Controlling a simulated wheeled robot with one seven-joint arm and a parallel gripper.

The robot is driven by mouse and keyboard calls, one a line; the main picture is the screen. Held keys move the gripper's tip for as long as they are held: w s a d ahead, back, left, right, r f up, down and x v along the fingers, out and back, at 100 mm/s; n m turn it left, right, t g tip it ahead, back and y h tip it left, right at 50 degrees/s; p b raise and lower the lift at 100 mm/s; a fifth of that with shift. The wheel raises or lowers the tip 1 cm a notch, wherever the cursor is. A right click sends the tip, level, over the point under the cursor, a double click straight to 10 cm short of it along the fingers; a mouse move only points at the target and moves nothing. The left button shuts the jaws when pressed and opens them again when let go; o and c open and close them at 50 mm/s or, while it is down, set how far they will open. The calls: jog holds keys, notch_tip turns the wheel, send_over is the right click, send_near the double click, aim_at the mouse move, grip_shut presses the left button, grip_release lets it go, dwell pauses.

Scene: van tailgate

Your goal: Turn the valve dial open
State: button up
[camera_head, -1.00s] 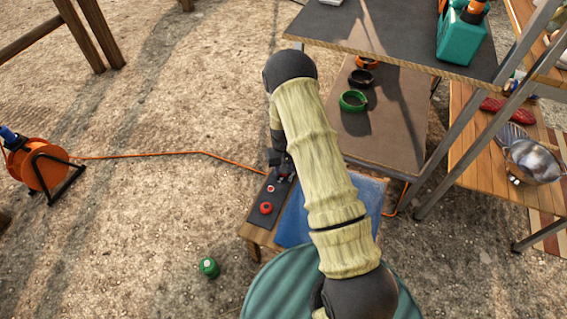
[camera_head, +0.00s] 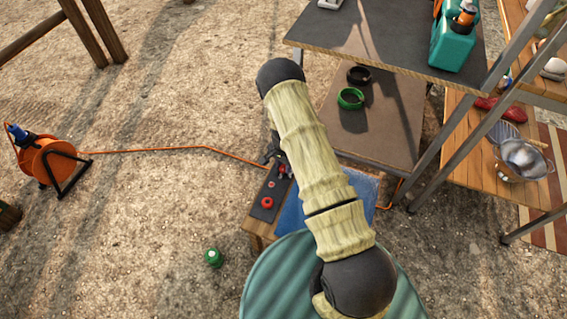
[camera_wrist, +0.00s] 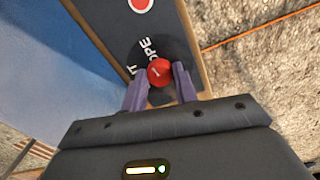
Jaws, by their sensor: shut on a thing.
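The valve dial (camera_wrist: 159,72) is a red round knob with a small white mark, on a dark round plate with white lettering, partly readable as "OPE". My gripper (camera_wrist: 160,88) is shut on it in the wrist view, one purple-grey finger on each side. In the head view my gripper (camera_head: 279,165) is at the far end of the dark panel (camera_head: 260,212), largely hidden behind my sleeved arm. Another red round control (camera_head: 267,202) sits nearer on the same panel.
The panel lies on a low wooden bench (camera_head: 255,228) beside a blue sheet (camera_head: 292,219). An orange cord (camera_head: 205,149) runs left to a reel (camera_head: 47,160). A brown shelf (camera_head: 390,115) and black tabletop (camera_head: 390,40) stand to the right. Open ground lies left.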

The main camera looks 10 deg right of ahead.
aim_at(283, 168)
jog(key=shift+s+m, duration=0.15)
jog(key=shift+m, duration=0.35)
jog(key=o, duration=1)
jog(key=shift+c, duration=0.2)
notch_tip(283, 168, up, 17)
jog(key=p, duration=0.5)
jog(key=shift+r, duration=0.15)
jog(key=shift+r, duration=0.15)
